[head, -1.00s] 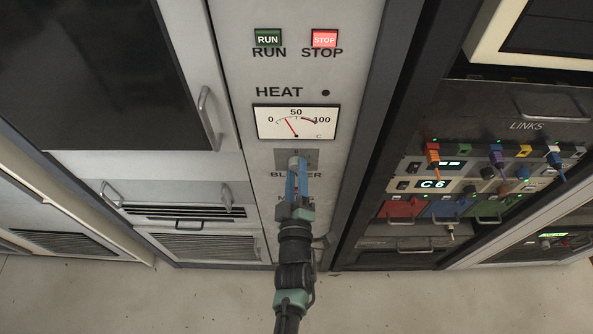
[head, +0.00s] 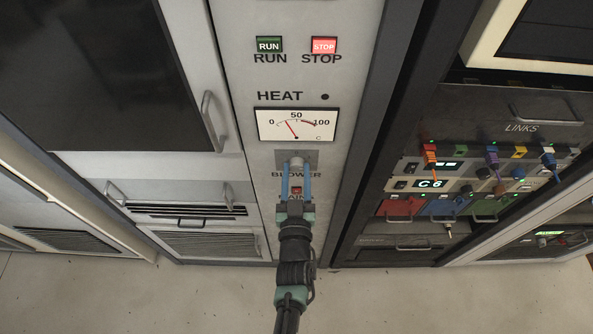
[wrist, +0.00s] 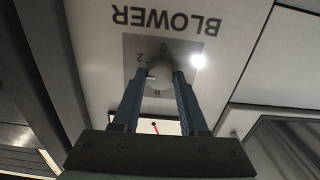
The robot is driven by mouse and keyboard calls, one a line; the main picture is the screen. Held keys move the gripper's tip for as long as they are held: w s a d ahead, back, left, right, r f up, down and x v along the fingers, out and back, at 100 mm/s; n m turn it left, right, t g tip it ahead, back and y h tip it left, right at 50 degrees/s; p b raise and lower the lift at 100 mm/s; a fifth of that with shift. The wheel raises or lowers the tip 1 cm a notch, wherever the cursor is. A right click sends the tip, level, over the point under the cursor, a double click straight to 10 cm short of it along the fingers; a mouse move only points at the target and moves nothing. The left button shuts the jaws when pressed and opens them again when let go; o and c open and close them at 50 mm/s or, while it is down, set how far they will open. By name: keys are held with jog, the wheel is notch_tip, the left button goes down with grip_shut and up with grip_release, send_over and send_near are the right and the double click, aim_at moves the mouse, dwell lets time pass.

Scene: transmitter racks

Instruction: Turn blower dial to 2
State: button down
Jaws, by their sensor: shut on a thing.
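The blower dial (wrist: 157,79) is a round grey knob on a grey square plate above the word BLOWER in the head view; the wrist view shows it upside down. Its pale mark points left in the wrist view, a little below the digit 2. A 3 shows at the plate's upper middle there. The left finger covers part of the plate. In the head view the dial (head: 297,163) sits below the heat meter. My gripper (wrist: 158,80) has its two blue fingers on either side of the dial, shut on it. It also shows in the head view (head: 297,170).
Above the dial are the heat meter (head: 297,124), a dark green RUN button (head: 269,44) and a lit red STOP button (head: 324,45). A links rack (head: 460,180) with coloured plugs stands at right.

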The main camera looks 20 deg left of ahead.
jog(key=m+p, duration=0.1)
jog(key=m, duration=0.4)
jog(key=shift+r+m, duration=0.1)
jog(key=shift+m, duration=0.3)
dwell(0.4)
jog(key=shift+c, duration=2.2)
grip_release()
jog(key=v, duration=1.3)
jog(key=shift+b, duration=0.35)
